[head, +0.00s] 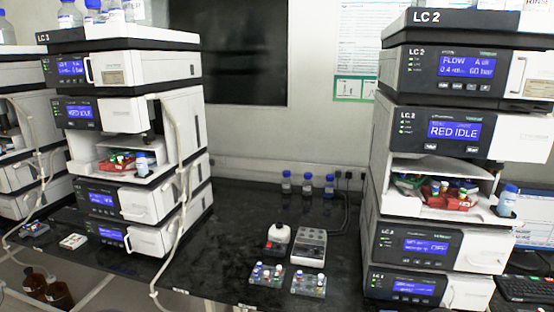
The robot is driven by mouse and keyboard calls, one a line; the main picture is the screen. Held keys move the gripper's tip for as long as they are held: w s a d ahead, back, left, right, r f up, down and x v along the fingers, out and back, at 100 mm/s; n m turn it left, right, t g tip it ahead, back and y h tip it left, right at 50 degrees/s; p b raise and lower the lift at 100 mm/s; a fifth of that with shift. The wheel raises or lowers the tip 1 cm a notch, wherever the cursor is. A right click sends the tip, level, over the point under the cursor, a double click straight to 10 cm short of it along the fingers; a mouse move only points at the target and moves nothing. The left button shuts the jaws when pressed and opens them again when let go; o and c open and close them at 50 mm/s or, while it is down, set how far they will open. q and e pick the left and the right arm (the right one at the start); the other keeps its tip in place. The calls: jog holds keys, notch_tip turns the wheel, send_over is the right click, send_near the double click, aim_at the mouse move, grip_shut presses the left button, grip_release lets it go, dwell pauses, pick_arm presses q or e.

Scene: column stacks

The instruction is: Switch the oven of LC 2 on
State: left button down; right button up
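The LC 2 stack (468,42) stands at the right, with "LC 2" on its top tray. Its top module (503,75) shows "FLOW" and "60 bar" on a blue display. The module below (493,133) shows "RED IDLE". Under that is an open sampler bay (420,205) with vials on a red tray. The fourth module (418,245) has a lit blue display (427,246) with text that seems to end in "OFF". The bottom module (405,288) also has a lit display. Which module is the oven I cannot tell for sure. Neither gripper is in view.
Another stack (118,60) stands at the left. A keyboard (525,289) lies at the right edge.

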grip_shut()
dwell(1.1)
